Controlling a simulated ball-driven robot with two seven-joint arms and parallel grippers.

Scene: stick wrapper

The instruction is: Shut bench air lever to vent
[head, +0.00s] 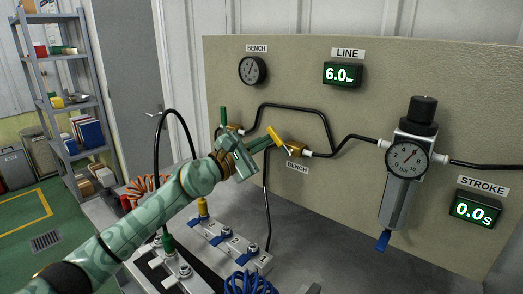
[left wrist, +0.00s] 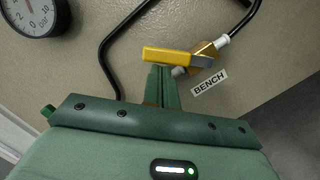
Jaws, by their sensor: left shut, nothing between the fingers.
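The bench air lever (head: 274,137) is a yellow handle on a brass valve (head: 293,150) on the beige panel, above a BENCH label (head: 297,168). In the head view it slants up and left from the valve. My left gripper (head: 266,144) is shut and empty, its tips at the lever. In the left wrist view the shut fingers (left wrist: 162,80) end at the lower edge of the yellow lever (left wrist: 172,55). I cannot tell whether they touch it. The BENCH gauge (head: 252,70) hangs upper left; its needle is too small to read. My right gripper is out of view.
Black hoses (head: 300,107) run along the panel. A regulator with gauge (head: 407,158) stands right. A valve manifold (head: 228,243) and coiled hoses lie on the bench below.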

